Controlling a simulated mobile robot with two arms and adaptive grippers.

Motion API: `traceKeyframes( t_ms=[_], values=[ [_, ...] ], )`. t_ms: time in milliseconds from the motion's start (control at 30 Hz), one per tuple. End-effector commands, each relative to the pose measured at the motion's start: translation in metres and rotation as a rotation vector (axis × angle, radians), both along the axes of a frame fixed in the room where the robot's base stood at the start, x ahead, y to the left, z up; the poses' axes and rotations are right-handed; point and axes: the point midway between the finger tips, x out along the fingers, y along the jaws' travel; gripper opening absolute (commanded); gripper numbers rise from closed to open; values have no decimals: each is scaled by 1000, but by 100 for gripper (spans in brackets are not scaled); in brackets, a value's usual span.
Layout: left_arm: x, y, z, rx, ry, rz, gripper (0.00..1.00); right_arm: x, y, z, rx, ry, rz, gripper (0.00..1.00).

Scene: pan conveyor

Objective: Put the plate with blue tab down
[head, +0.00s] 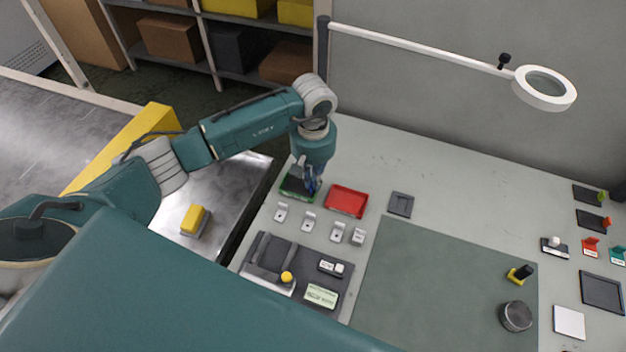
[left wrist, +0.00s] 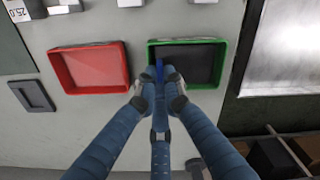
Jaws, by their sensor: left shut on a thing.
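My left gripper (head: 312,184) is at the green-rimmed tray (head: 284,190), reaching down from above. In the left wrist view the gripper (left wrist: 159,82) is shut on the blue tab (left wrist: 159,70) of a dark plate (left wrist: 192,62). The dark plate lies within the outline of the green tray (left wrist: 223,43). I cannot tell whether it rests on the tray floor or hangs just above it. The fingers hide its near left corner. My right gripper is in neither view.
An empty red tray (head: 346,201) stands right beside the green one, with a grey square plate (head: 401,204) beyond. Several small white holders (head: 309,222) stand in front. Dark plates with green (head: 588,194) and orange (head: 592,220) tabs lie far right. The green mat (head: 430,270) is mostly clear.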

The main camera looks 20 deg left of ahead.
Motion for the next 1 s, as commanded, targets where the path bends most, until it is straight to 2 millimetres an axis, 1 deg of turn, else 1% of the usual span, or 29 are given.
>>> traceKeyframes(
  t_ms=[33, 167, 200, 567, 667, 733, 767, 800, 1000],
  values=[
    [-2, 1, -7, 3, 5, 1, 0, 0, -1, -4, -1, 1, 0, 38],
    [-3, 1, -12, 4, 7, 1, 0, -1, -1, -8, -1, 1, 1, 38],
    [-3, 1, -10, 4, 8, 2, 16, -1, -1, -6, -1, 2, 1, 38],
    [-5, 0, -11, 4, 14, 3, 16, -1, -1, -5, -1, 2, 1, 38],
    [-6, 0, -5, 4, 15, 3, 16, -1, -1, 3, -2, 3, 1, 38],
    [-6, 0, 2, 4, 17, 2, 16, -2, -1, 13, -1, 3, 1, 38],
    [-4, 0, 4, 4, 12, 2, 16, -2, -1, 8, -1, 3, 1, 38],
    [-3, 1, 9, 5, 8, 1, 16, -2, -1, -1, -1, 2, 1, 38],
    [-1, 1, 60, 4, 1, 1, 16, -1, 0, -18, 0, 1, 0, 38]
  ],
)
